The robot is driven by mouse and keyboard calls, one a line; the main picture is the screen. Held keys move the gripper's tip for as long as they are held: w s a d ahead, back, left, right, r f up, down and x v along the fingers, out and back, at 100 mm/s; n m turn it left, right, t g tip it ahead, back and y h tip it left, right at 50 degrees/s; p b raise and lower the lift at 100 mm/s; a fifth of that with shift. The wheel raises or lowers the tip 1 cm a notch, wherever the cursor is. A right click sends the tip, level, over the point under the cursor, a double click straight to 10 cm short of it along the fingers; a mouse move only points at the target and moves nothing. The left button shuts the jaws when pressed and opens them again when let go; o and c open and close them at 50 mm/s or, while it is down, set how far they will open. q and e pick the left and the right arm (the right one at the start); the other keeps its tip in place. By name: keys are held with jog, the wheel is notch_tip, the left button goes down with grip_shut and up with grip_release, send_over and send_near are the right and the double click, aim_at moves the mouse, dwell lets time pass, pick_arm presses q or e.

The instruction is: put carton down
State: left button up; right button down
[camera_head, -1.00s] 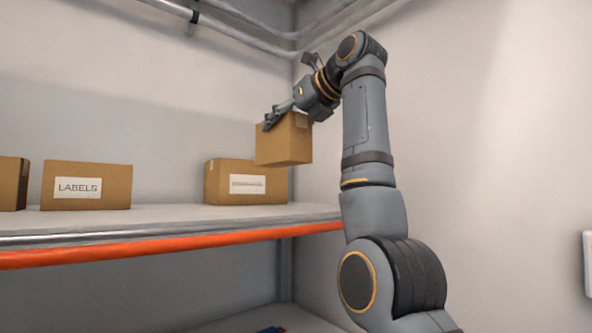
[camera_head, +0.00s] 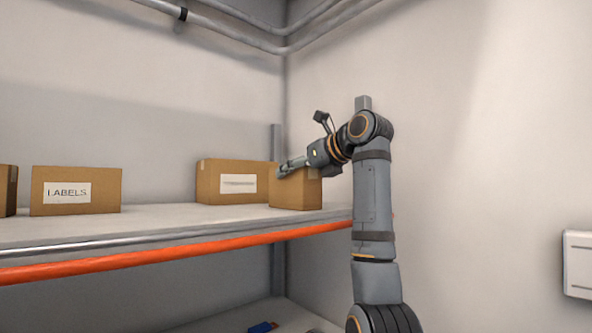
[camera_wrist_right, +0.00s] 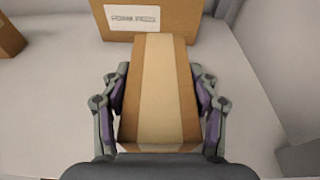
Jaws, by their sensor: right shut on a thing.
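The carton (camera_head: 296,194) is a small brown box at the right end of the upper shelf (camera_head: 180,229). In the head view its bottom is level with the shelf surface, though I cannot tell whether its full base touches. My right gripper (camera_head: 284,170) is shut on the carton near its top. In the right wrist view the carton (camera_wrist_right: 158,85) shows a pale tape strip along its top, with a finger of the right gripper (camera_wrist_right: 160,108) on each side. My left gripper is not in view.
A larger labelled box (camera_head: 228,182) stands close behind and left of the carton. The LABELS box (camera_head: 77,192) stands further left, with another box (camera_head: 8,190) at the left edge. Bare shelf lies between them. The orange front rail (camera_head: 160,254) edges the shelf, and a wall rises at right.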

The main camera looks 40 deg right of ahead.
jog(key=shift+a, duration=0.2)
jog(key=shift+c, duration=1.2)
grip_release()
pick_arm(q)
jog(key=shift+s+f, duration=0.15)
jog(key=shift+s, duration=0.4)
